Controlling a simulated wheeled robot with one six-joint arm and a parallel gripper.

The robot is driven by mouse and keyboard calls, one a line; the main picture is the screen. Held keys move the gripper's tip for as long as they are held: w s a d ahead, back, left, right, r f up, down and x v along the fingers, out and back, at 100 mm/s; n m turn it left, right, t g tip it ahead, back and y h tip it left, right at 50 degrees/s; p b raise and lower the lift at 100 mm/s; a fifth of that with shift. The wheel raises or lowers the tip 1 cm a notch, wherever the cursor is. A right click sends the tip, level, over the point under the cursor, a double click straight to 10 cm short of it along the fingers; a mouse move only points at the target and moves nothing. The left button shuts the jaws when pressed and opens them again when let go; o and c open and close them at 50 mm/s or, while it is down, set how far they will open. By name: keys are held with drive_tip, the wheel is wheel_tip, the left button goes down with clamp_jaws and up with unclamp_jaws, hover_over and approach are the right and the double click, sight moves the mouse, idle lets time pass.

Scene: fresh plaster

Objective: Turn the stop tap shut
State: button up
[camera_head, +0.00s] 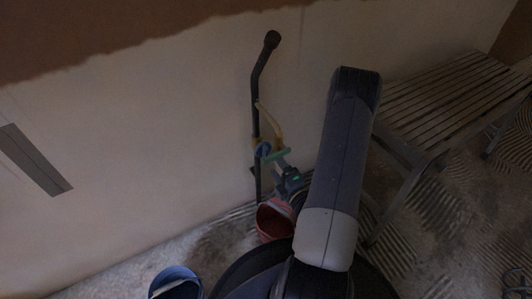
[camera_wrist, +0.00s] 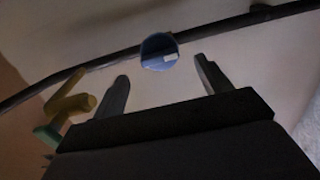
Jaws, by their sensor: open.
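A dark pipe (camera_head: 256,95) runs down the pale wall and crosses the top of the wrist view (camera_wrist: 120,55). A round blue disc (camera_head: 263,148), perhaps the stop tap's handle, sits on the pipe. In the wrist view the blue disc (camera_wrist: 158,46) has a pale mark and appears between and beyond my fingertips. A yellow branch (camera_head: 272,118) with a green bar (camera_head: 277,155) stands beside it; in the wrist view the yellow part (camera_wrist: 70,105) is left of my fingers. My gripper (camera_wrist: 162,70) is open and empty, with no visible contact. My arm hides part of the head view.
A red bucket (camera_head: 270,222) stands on the floor below the pipe, and a blue bucket (camera_head: 174,281) is at the lower left. A slatted bench (camera_head: 445,105) is right of my arm. A grey flat bar (camera_head: 35,160) shows against the wall at left.

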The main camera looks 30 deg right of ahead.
sight(266, 154)
drive_tip(key=w, duration=0.6)
drive_tip(key=shift+w+a+b, duration=0.1)
drive_tip(key=shift+w+b, duration=0.25)
drive_tip(key=shift+b, duration=0.05)
drive_tip(key=c, duration=0.9)
